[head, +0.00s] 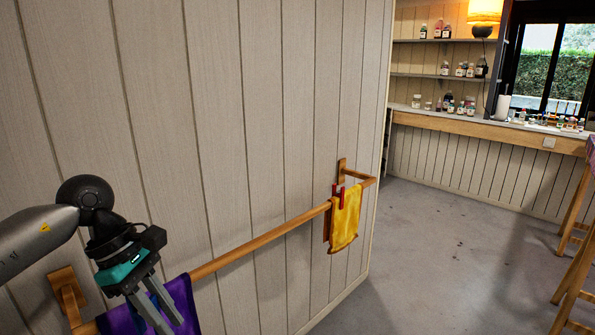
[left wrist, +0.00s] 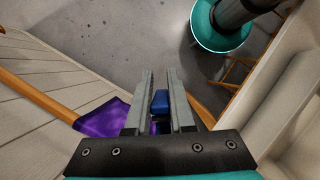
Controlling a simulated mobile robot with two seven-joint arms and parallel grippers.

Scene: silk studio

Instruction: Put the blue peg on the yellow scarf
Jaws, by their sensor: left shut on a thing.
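The yellow scarf (head: 345,222) hangs over the far end of the wooden wall rail (head: 262,239) in the head view. A red peg (head: 339,197) sits at its top edge. My left gripper (head: 170,326) is over the purple scarf (head: 188,300) at the near end of the rail, well away from the yellow scarf. In the left wrist view its fingers (left wrist: 160,78) are shut on the blue peg (left wrist: 160,99). The purple scarf (left wrist: 103,119) shows beside and below the fingers; whether the peg touches it is unclear. The head view does not show the blue peg. My right gripper is out of view.
The panelled wall (head: 150,130) runs close behind the rail. Wall brackets (head: 342,171) hold the rail. The grey floor (head: 430,260) right of the wall is clear. A wooden stool or table (head: 575,275) stands at the right edge. Shelves (head: 440,76) with bottles are far back.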

